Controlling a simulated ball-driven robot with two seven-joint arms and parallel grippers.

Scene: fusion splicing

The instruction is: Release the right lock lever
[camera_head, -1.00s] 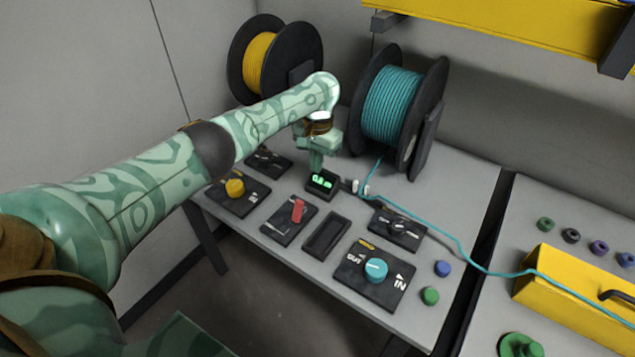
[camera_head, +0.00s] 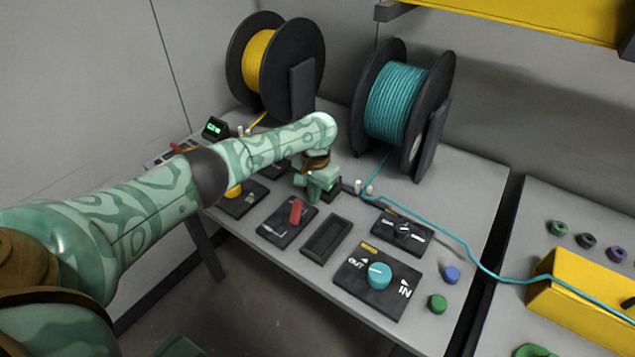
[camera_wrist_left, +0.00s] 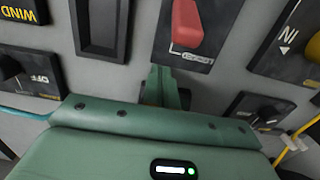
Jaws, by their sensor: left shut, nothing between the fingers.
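The right lock lever (camera_head: 296,211) is a red handle on a black plate (camera_head: 274,228) near the table's front edge. In the wrist view the red lever (camera_wrist_left: 187,25) stands at top centre, with lettering on its plate (camera_wrist_left: 172,55). My left gripper (camera_head: 318,196) is shut and empty, just behind and right of the lever in the head view. In the wrist view its closed fingers (camera_wrist_left: 161,82) point at the plate's edge, apart from the lever; contact with the plate cannot be told. My right gripper is out of view.
An empty black slot tray (camera_head: 326,238) lies right of the lever plate. Beyond it are a teal knob (camera_head: 379,275) on an IN/OUT plate and a black switch plate (camera_head: 403,231). Teal (camera_head: 393,104) and yellow (camera_head: 258,58) cable spools stand behind. A teal cable crosses the table.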

